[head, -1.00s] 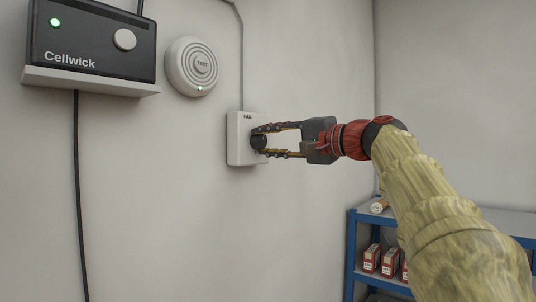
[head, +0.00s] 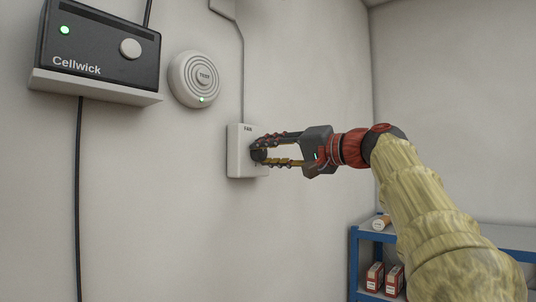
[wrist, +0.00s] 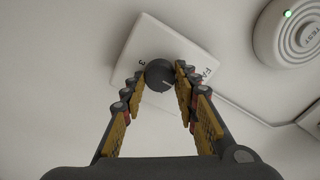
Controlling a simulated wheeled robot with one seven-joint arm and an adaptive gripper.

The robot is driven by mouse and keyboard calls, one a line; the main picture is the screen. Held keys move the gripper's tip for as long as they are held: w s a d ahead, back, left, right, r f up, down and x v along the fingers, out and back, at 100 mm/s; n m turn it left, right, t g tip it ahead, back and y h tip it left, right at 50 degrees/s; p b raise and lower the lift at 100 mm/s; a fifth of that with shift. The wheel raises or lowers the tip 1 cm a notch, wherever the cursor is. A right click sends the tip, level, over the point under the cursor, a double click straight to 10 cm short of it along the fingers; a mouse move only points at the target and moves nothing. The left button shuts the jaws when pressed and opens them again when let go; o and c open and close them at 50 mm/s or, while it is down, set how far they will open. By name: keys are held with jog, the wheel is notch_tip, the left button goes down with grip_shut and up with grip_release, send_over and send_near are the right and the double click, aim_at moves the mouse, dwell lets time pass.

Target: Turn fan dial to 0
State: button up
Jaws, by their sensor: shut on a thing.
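The fan control is a white wall plate (head: 238,160) marked FAN, with a round dark dial (head: 258,155) on its front. My gripper (head: 260,149) reaches in from the right, its two fingers on either side of the dial. In the wrist view the dial (wrist: 159,74) sits between the fingertips (wrist: 160,76), which are shut on it. The plate (wrist: 150,35) looks tilted there, with a 3 left of the dial and part of the FAN lettering to the right. The other numbers are hidden or unreadable, and I cannot tell the dial's setting.
A black Cellwick box (head: 100,45) with a green light and pale knob sits on a wall ledge at upper left. A round white alarm (head: 195,80) with a TEST button is left of the plate. A blue shelf (head: 354,260) with red boxes stands at lower right.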

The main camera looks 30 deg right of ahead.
jog(key=o, duration=1.1)
jog(key=shift+o, duration=0.3)
jog(key=v, duration=1.2)
